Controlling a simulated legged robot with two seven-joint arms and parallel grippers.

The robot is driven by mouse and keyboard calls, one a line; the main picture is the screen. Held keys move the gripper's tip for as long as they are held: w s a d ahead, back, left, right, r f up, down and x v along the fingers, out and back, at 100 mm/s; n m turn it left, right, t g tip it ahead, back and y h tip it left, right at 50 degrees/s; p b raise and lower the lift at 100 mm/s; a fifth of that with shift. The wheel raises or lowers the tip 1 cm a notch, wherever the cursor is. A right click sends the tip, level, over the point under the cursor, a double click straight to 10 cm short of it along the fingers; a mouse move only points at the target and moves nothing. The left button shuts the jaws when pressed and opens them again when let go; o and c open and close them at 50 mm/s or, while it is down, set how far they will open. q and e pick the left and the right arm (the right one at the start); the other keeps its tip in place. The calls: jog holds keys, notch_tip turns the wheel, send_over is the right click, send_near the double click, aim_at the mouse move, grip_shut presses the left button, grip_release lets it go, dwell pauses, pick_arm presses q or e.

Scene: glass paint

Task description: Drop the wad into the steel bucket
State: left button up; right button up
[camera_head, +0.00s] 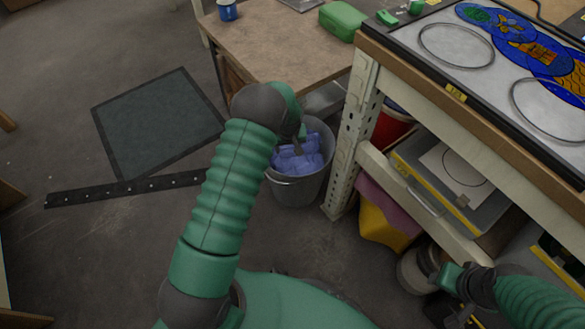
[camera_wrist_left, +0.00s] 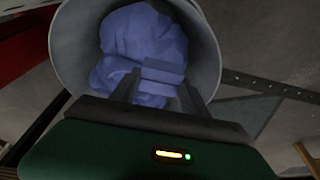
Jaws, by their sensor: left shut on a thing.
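The steel bucket (camera_head: 297,193) stands on the floor beside the bench leg. Its rim also shows in the left wrist view (camera_wrist_left: 208,50). A crumpled blue wad (camera_head: 306,160) shows at the bucket's mouth, inside the rim outline. My left gripper (camera_head: 299,143) points down over the bucket and is shut on the wad. In the left wrist view both dark fingers of the left gripper (camera_wrist_left: 157,88) have blue wad (camera_wrist_left: 145,40) between and beyond them. I cannot tell whether the wad touches the bucket's inside. My right gripper (camera_head: 450,277) is at the lower right, its fingers unclear.
A bench with a light panel (camera_head: 455,50) and shelves stands close to the bucket's right. A brown table (camera_head: 270,45) is behind it. Floor to the left is open, with a dark mat (camera_head: 160,118).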

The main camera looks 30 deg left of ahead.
pick_arm(q)
jog(key=shift+a+f, duration=0.2)
jog(key=shift+a, duration=0.05)
jog(key=shift+d+r, duration=0.1)
jog(key=o, duration=1)
jog(key=shift+d+r, duration=0.1)
jog(key=shift+d, duration=0.1)
jog(key=o, duration=0.4)
jog(key=shift+d, duration=0.1)
pick_arm(e)
jog(key=shift+f, duration=0.1)
pick_arm(q)
jog(key=shift+a, duration=0.2)
pick_arm(e)
jog(key=shift+a, duration=0.15)
pick_arm(q)
jog(key=p+v, duration=0.7)
jog(key=v, duration=0.9)
jog(key=shift+s+r+p, duration=0.1)
jog(key=shift+r+p, duration=0.15)
jog(key=shift+p, duration=0.05)
pick_arm(e)
jog(key=w+v, duration=0.1)
jog(key=v, duration=0.6)
jog(key=shift+w+r, duration=0.3)
pick_arm(q)
jog(key=shift+d, duration=0.1)
